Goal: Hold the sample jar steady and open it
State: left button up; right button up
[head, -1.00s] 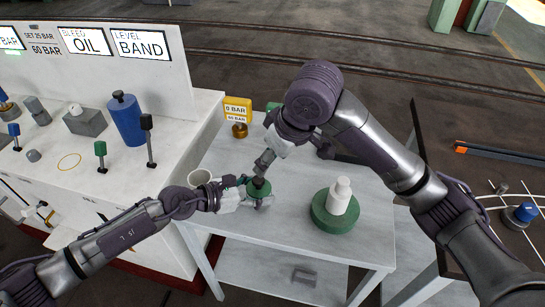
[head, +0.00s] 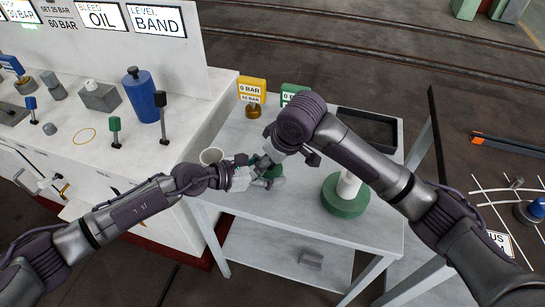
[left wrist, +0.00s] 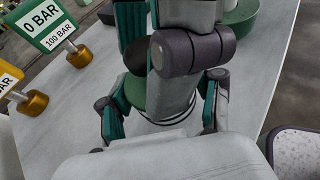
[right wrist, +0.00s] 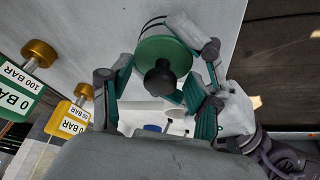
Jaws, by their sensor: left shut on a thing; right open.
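The sample jar, with a green lid (right wrist: 165,52) and a black knob (right wrist: 158,82), stands on the light grey table. My left gripper (head: 259,179) is shut on the jar from the left, with its green-padded fingers on both sides in the left wrist view (left wrist: 160,112).
A white cup (head: 211,156) stands close by on the left. Yellow (head: 252,90) and green (head: 294,93) gauge signs and a dark tray (head: 368,128) are at the back.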

grip_shut()
jog(key=shift+r, duration=0.15)
dwell(0.9)
jog(key=shift+r, duration=1)
jog(key=shift+r, duration=2)
pick_arm(q)
jog(key=o, duration=1.8)
jog(key=shift+c, duration=0.2)
